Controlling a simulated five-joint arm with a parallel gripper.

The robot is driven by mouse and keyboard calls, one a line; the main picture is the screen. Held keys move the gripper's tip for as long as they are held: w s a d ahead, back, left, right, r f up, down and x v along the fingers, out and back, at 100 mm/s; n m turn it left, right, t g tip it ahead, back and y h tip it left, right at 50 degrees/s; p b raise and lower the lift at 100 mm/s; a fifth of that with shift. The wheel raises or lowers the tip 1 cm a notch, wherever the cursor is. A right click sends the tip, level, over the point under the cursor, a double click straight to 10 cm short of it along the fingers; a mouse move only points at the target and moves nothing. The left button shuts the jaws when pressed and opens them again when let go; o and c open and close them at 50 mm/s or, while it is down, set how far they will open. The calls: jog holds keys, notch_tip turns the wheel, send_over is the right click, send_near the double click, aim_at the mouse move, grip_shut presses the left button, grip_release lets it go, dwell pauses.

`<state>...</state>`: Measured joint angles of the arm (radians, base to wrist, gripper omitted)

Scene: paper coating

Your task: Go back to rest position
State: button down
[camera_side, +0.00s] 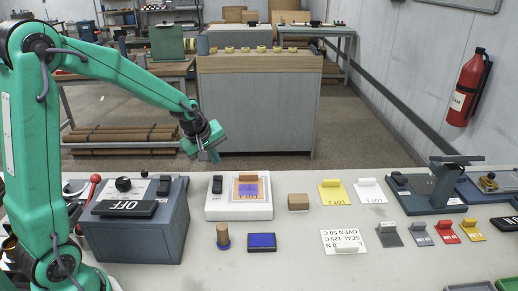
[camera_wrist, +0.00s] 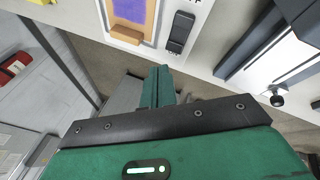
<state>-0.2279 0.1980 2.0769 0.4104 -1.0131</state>
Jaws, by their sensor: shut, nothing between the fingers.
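My gripper (camera_side: 209,155) is shut and empty in the side view. It hangs in the air above the far edge of the bench, left of and higher than the white device with a coated sheet. In the wrist view my gripper's fingers (camera_wrist: 161,70) are together, pointing toward the bench edge. The white device (camera_side: 238,211) carries a brown sheet with a purple patch (camera_side: 248,189) and a wooden block at its far end. The sheet also shows at the top of the wrist view (camera_wrist: 130,12).
A grey box labelled OFF (camera_side: 140,222) stands at the left. A round stamp (camera_side: 223,236), blue pad (camera_side: 262,242), wooden block (camera_side: 298,202) and several tagged cards lie on the bench (camera_side: 300,270). A grey press (camera_side: 433,190) stands at the right. Air above the bench centre is clear.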

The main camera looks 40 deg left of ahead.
jog(key=s+d+r+m, duration=0.3)
jog(key=s+m, duration=0.1)
jog(key=s, duration=0.3)
jog(key=s+d+r+m, duration=0.4)
jog(key=s+m, duration=0.1)
jog(key=s, duration=0.3)
jog(key=s+d+r+m+h, duration=0.1)
jog(key=s+d+r+m, duration=0.2)
jog(key=s, duration=0.4)
jog(key=shift+s+d+r+m+t, duration=0.25)
jog(key=shift+r+m, duration=0.25)
jog(key=shift+m, duration=0.6)
